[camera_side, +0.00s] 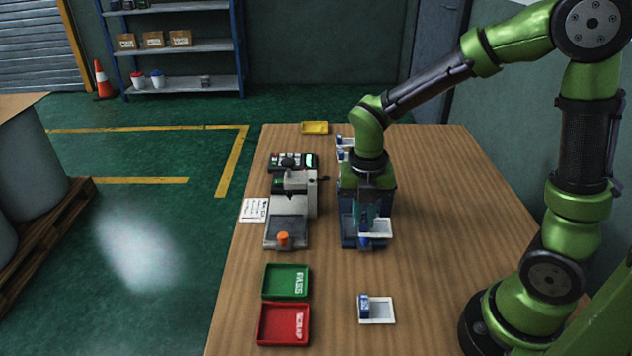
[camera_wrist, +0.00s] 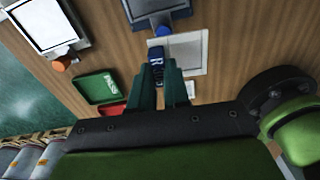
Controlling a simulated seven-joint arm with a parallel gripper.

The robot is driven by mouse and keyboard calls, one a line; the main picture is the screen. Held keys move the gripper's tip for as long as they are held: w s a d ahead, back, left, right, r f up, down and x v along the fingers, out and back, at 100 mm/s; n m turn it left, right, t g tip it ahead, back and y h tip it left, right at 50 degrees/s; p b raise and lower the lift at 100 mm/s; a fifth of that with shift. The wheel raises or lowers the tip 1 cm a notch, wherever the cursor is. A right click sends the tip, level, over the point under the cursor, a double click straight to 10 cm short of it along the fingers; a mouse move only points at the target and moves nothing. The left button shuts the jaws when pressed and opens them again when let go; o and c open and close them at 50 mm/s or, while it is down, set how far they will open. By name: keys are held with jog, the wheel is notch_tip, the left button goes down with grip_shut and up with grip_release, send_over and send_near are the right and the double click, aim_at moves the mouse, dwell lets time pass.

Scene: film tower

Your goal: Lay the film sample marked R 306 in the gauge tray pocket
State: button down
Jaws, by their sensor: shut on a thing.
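My gripper (camera_side: 366,222) is shut on the blue tab of a film sample (camera_side: 378,228) with a pale, white-edged sheet. In the wrist view, my gripper (camera_wrist: 157,82) grips that tab, and the sample's sheet (camera_wrist: 192,52) extends to the right. A letter R shows on the tab; the rest of the mark is unreadable. The sample is held over or in front of the blue film tower (camera_side: 348,238); the exact gap is unclear. The gauge tray (camera_side: 284,230), a grey plate with an orange knob, lies to the left. It also shows in the wrist view (camera_wrist: 42,22), looking empty.
A green PASS tray (camera_side: 286,281) and red SCRAP tray (camera_side: 283,325) lie in front of the gauge. Another blue-tabbed sample (camera_side: 377,309) lies on the table. The right side is clear.

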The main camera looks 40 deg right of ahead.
jog(key=w+d, duration=0.5)
jog(key=w, duration=0.1)
jog(key=shift+n, duration=0.4)
jog(key=shift+a+f, duration=0.2)
jog(key=shift+f, duration=2.7)
jog(key=shift+f, duration=0.3)
jog(key=shift+c, duration=2.4)
grip_release()
notch_tip(320, 180, up, 7)
